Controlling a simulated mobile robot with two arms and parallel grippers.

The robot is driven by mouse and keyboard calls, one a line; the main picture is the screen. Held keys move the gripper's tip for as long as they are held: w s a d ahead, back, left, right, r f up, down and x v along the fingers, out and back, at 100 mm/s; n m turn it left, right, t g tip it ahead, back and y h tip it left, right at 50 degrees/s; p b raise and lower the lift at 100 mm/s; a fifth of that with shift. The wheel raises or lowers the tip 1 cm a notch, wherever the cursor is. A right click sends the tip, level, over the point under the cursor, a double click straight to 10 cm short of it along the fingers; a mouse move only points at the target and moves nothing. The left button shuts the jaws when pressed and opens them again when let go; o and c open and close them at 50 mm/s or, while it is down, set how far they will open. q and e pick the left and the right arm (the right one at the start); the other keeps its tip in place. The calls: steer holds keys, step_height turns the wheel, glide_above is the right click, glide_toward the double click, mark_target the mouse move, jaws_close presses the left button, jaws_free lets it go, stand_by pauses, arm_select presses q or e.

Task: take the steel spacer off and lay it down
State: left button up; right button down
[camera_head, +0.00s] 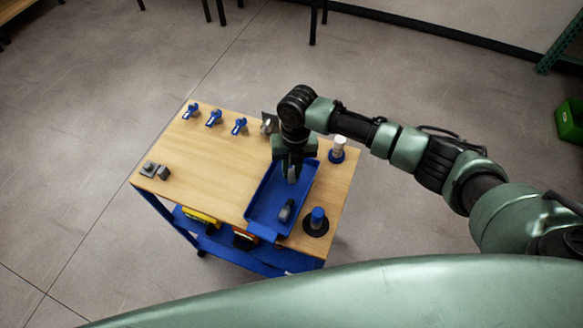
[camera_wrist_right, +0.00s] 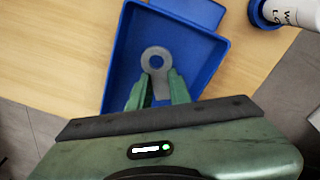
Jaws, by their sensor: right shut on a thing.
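My right gripper (camera_head: 291,177) points down over the far part of the blue tray (camera_head: 267,198) on the cart. In the right wrist view, my right gripper (camera_wrist_right: 158,92) is shut on the tail of a flat grey metal piece with a round eye, apparently the steel spacer (camera_wrist_right: 159,82). It lies within the outline of the tray (camera_wrist_right: 212,62); I cannot tell whether it touches the tray floor. In the head view it shows only as a pale bit between the fingers. A dark grey part (camera_head: 286,211) lies at the tray's near end. My left gripper is out of view.
A blue post on a black round base (camera_head: 317,222) stands right of the tray. A white cylinder on a blue base (camera_head: 338,149) stands at the far right. Several blue-and-grey parts (camera_head: 214,118) line the far edge; small grey blocks (camera_head: 150,169) sit left. The wooden top's middle is clear.

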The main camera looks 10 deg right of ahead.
steer(key=shift+f, duration=0.25)
steer(key=shift+f+b, duration=0.85)
steer(key=shift+f, duration=0.1)
steer(key=c, duration=1.7)
jaws_free()
steer(key=o, duration=0.5)
steer(key=shift+o, duration=0.2)
